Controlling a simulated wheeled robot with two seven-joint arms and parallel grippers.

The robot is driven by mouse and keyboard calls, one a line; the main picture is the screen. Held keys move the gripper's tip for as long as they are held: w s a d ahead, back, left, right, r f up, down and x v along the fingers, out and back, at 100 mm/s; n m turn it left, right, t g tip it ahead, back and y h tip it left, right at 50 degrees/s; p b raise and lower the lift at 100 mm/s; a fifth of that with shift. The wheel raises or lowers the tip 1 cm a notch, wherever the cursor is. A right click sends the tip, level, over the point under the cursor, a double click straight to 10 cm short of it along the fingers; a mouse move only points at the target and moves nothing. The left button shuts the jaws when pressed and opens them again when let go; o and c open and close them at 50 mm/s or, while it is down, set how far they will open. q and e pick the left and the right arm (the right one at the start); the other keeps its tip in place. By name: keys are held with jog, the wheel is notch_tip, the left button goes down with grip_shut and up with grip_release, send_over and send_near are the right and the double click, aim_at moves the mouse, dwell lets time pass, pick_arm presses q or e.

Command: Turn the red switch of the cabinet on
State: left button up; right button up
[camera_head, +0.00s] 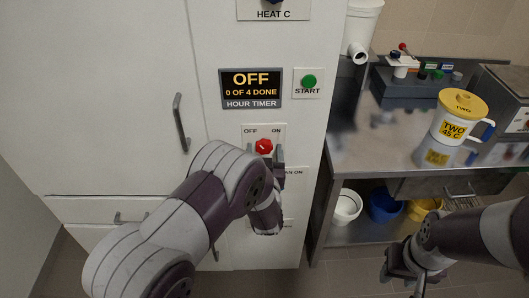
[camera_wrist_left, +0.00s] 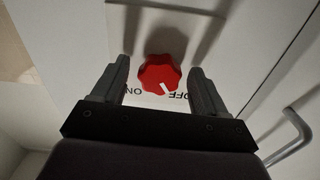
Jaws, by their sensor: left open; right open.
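The red switch (camera_head: 264,146) is a round lobed knob on a white plate marked OFF and ON on the cabinet (camera_head: 215,50) front. In the left wrist view the knob (camera_wrist_left: 159,73) shows a white mark pointing toward the OFF label. My left gripper (camera_head: 264,153) is open in front of the plate. In the left wrist view its fingers (camera_wrist_left: 160,72) stand one on each side of the knob, with gaps visible. My right gripper (camera_head: 402,276) is open and empty, low at the right. A label under the switch is partly hidden by my left gripper.
Above the switch are a display (camera_head: 251,88) reading OFF, 0 OF 4 DONE, and a green START button (camera_head: 309,82). A cabinet handle (camera_head: 181,122) sticks out at left. At right a metal bench (camera_head: 385,150) holds a yellow-lidded jug (camera_head: 453,122), with tubs below.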

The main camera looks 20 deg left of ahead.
pick_arm(q)
jog(key=c, duration=1.1)
jog(key=shift+o, duration=0.2)
jog(key=shift+m, duration=0.3)
jog(key=m+p, duration=0.1)
jog(key=m, duration=0.5)
jog(key=shift+a+r+p, duration=0.1)
jog(key=shift+p, duration=0.25)
jog(key=m+p, duration=0.1)
jog(key=m, duration=0.3)
jog(key=shift+m, duration=0.4)
jog(key=shift+s+m+p, duration=0.1)
jog(key=shift+m+p, duration=0.25)
jog(key=shift+m, duration=1.05)
